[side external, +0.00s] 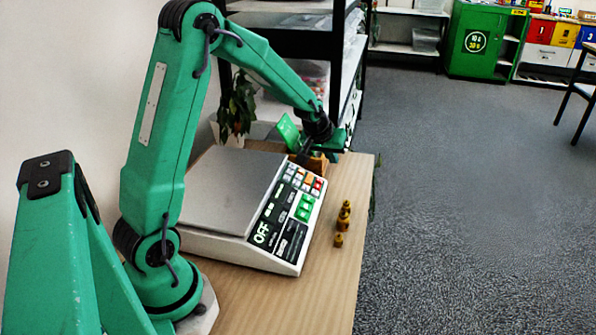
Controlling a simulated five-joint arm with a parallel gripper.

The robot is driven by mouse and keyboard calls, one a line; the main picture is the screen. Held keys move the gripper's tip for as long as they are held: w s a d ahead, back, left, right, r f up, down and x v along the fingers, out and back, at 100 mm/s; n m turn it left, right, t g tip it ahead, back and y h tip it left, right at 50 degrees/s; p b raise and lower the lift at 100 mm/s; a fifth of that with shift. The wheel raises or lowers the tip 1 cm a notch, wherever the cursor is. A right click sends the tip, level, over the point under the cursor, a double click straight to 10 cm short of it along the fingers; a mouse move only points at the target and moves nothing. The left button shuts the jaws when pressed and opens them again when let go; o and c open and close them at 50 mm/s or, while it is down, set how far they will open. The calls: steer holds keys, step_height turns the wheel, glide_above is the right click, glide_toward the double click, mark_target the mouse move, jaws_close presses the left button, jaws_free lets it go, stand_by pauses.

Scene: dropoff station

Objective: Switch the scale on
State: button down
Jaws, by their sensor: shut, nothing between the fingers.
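The scale (240,250) stands on the wooden table, with a bare grey weighing plate (225,190) and a sloping front panel. The black part of the panel shows the word OFF (262,233) in light letters. Green, red, orange and pale keys (304,207) lie along the panel toward its far end. My gripper (303,158) is shut and empty, beyond the far end of the key panel. Its fingertips are small and partly lost against things behind, so I cannot tell whether they touch anything.
Several small brass weights (343,218) stand on the table right of the scale. A brownish block (317,163) sits near my gripper. A potted plant (237,108) and a black-framed shelf are behind. The table's right strip (345,280) is clear in front.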

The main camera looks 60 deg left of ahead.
steer(key=shift+s+a+f, duration=0.25)
steer(key=shift+f, duration=0.6)
steer(key=shift+s+a+f, duration=0.3)
steer(key=shift+f, duration=0.55)
steer(key=shift+s+a+f, duration=0.25)
steer(key=shift+f, duration=0.6)
steer(key=shift+s+a+f, duration=0.2)
steer(key=shift+s+f, duration=0.05)
steer(key=shift+f, duration=0.5)
stand_by(1.5)
steer(key=shift+w+d+r, duration=0.15)
steer(key=shift+r, duration=0.25)
steer(key=shift+w+d+r, duration=0.1)
steer(key=shift+r, duration=0.25)
steer(key=shift+w+d+r, duration=0.25)
steer(key=shift+r, duration=0.5)
steer(key=shift+w+d+r, duration=0.2)
steer(key=shift+r, duration=0.6)
steer(key=shift+w+d+r, duration=0.25)
steer(key=shift+r, duration=0.5)
